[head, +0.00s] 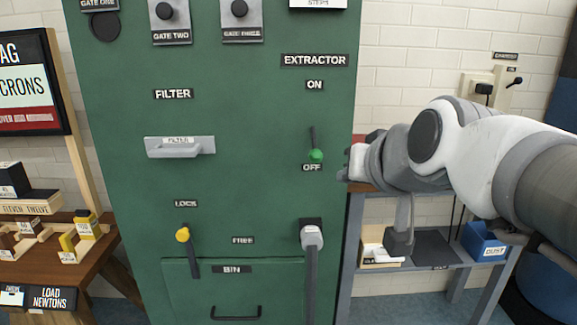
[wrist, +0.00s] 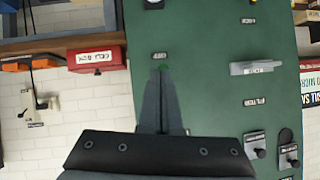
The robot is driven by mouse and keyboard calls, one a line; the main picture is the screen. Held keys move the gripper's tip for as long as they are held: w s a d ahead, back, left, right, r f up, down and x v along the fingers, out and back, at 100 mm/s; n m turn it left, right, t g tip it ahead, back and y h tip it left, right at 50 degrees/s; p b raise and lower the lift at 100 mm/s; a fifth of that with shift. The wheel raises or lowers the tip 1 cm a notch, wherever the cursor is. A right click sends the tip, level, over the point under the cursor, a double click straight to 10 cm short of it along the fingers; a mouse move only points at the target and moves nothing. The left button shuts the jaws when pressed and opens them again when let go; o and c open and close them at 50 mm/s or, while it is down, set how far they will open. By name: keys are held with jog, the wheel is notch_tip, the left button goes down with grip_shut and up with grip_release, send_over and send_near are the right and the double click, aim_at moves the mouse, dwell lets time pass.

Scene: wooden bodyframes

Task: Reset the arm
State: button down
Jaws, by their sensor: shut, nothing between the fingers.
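My arm reaches in from the right in the head view. My gripper (head: 353,165) is by the right edge of the green cabinet (head: 250,120), a little right of the extractor lever's green knob (head: 316,155). The lever points down, with the knob just above the OFF label. In the wrist view my gripper's dark fingers (wrist: 163,72) are together with nothing between them, in front of the green panel. Their tips overlap the knob's area, so most of the knob is hidden there. I cannot tell whether they touch it.
The cabinet also has a filter handle (head: 180,146), a yellow-knobbed lock lever (head: 184,236) and a grey-handled lever (head: 312,238). A wooden table (head: 40,262) stands left. A grey shelf unit (head: 355,235) stands right with a blue dust bin (head: 484,241). A red box (wrist: 97,58) shows in the wrist view.

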jog(key=s+d+f+g+h, duration=0.25)
jog(key=s+f+g, duration=0.35)
jog(key=s+f, duration=0.75)
notch_tip(320, 180, up, 20)
jog(key=p, duration=2.1)
jog(key=shift+s+d+n+y+p, duration=0.3)
jog(key=shift+d+n+y+p, duration=0.05)
jog(key=shift+d+n, duration=0.05)
jog(key=shift+a, duration=0.1)
